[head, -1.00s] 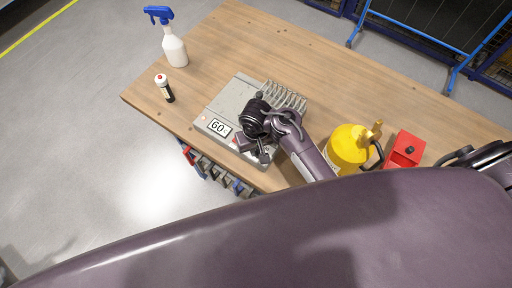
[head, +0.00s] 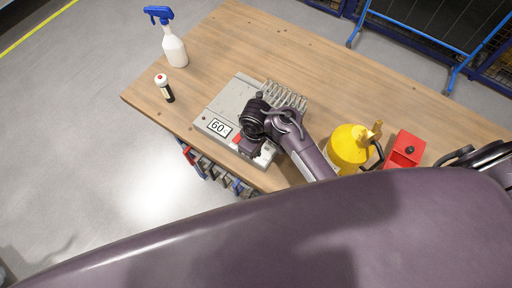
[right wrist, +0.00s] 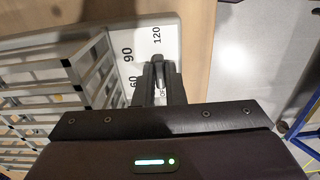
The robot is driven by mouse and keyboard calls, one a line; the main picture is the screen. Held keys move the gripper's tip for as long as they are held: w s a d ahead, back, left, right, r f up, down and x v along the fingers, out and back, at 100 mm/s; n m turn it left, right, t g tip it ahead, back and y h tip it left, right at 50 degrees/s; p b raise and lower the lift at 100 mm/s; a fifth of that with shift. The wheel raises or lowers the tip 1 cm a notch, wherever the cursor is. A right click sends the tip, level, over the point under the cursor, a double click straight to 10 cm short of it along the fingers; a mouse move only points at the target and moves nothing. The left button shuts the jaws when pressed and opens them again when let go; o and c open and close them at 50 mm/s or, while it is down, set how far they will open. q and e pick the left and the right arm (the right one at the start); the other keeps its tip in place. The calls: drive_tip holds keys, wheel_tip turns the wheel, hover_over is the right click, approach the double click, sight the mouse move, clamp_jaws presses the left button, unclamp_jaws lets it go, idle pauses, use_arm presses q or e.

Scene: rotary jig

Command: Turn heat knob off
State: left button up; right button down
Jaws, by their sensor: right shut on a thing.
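A grey heater box (head: 236,97) sits on the wooden table with a "60" display (head: 219,127) on its front. My right gripper (head: 259,154) is over the box's front right corner, and its wrist hides part of the box. In the right wrist view my right gripper (right wrist: 159,88) is shut on the grey heat knob (right wrist: 158,62). Around the knob is a white dial (right wrist: 150,32) marked 60, 90 and 120. An "OF" marking shows between the fingers, partly hidden. In the head view the knob is hidden.
A yellow canister (head: 348,147) and a red block (head: 404,148) are to the right. The table's back is clear.

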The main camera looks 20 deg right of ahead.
idle(0.4)
drive_tip(key=c, duration=1.5)
unclamp_jaws()
